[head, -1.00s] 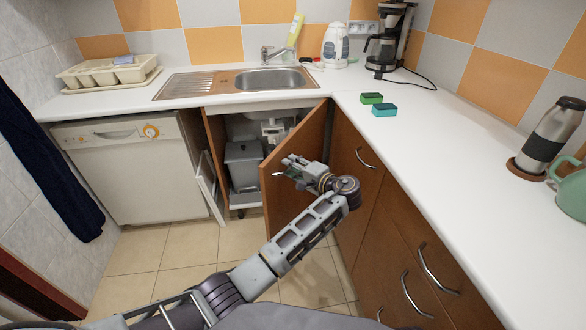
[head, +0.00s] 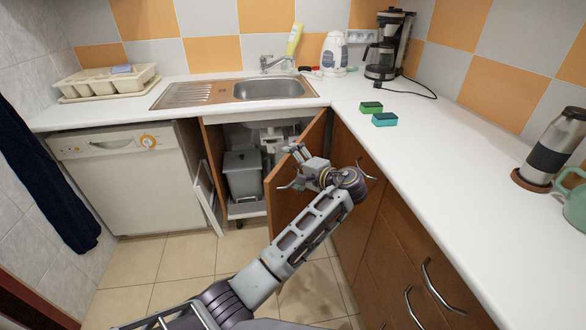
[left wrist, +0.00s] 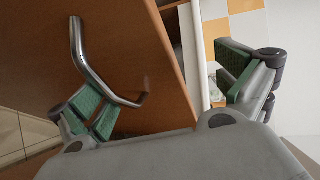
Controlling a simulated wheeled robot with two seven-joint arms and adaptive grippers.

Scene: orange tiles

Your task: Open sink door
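The brown sink door (head: 283,205) stands partly open below the sink, hinged on its right side, with the cabinet inside showing. In the left wrist view the door panel (left wrist: 120,40) fills the left and middle, and its bent metal handle (left wrist: 88,65) crosses in front of the left finger. My left gripper (head: 292,168) is at the door's upper free part. Its green-padded fingers are spread wide and the door's edge lies between them in the left wrist view. I cannot tell whether a finger touches the handle. My right gripper is out of view.
Inside the cabinet stands a grey bin (head: 243,174). A white panel (head: 206,193) leans left of it, beside the dishwasher (head: 130,180). Brown drawers (head: 400,250) with metal handles line the right. The tiled floor (head: 180,262) in front is clear.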

